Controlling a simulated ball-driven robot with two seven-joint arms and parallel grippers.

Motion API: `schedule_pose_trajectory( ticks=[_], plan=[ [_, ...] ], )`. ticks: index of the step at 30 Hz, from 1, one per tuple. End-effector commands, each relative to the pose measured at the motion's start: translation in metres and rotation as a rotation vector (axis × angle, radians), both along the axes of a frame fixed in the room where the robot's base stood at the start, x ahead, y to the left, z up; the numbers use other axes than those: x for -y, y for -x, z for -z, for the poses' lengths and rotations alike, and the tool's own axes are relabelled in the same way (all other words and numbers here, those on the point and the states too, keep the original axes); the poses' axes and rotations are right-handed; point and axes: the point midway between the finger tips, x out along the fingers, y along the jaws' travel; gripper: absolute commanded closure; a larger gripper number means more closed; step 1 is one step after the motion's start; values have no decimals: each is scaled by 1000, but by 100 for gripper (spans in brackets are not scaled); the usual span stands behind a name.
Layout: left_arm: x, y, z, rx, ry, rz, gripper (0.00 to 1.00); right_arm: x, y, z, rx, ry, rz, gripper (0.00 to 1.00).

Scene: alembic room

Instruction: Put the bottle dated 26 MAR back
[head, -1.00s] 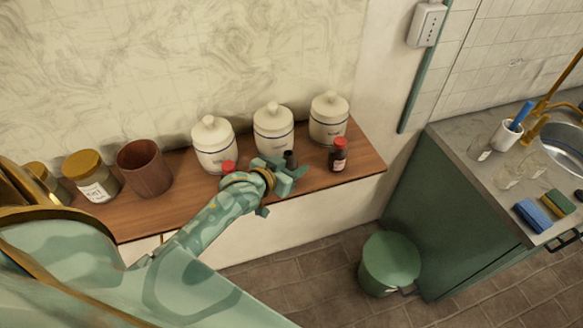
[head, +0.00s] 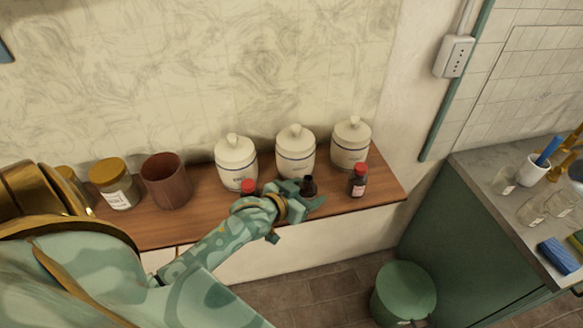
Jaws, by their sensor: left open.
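A small dark bottle with a red cap and a pale label (head: 358,185) stands upright near the right end of the wooden shelf (head: 385,192). A dark bottle with a dark top (head: 308,186) is at the fingers of my left gripper (head: 307,198). The gripper is open. I cannot tell whether that bottle is between the fingers. A third bottle shows only its red cap (head: 249,186) behind my left wrist; the rest is hidden. The dates on the labels are too small to read. My right gripper is not in view.
Three white lidded canisters (head: 295,153) stand along the wall behind the bottles. A brown cup (head: 167,181) and yellow-lidded jars (head: 113,184) stand to the left. A green bin (head: 404,292) is on the floor. A counter (head: 500,168) with glasses is at right.

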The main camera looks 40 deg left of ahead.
Motion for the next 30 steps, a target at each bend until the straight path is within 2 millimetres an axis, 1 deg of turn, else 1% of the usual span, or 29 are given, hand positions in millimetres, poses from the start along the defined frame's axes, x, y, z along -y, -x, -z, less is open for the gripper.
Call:
schedule_pose_trajectory(
  ticks=[1,6,9,12,17,30],
  plan=[
    [-1,12,-6,-2,-2,1,33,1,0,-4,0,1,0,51],
    [-6,50,-21,-2,0,0,33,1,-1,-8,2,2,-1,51],
    [-8,67,-29,-2,0,0,33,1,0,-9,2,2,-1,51],
    [-10,80,-34,-2,0,-1,33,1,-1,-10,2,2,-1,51],
    [-10,88,-38,-1,0,-1,33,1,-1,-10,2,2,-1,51],
    [-10,88,-38,0,1,-1,33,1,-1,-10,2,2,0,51]
  ],
)
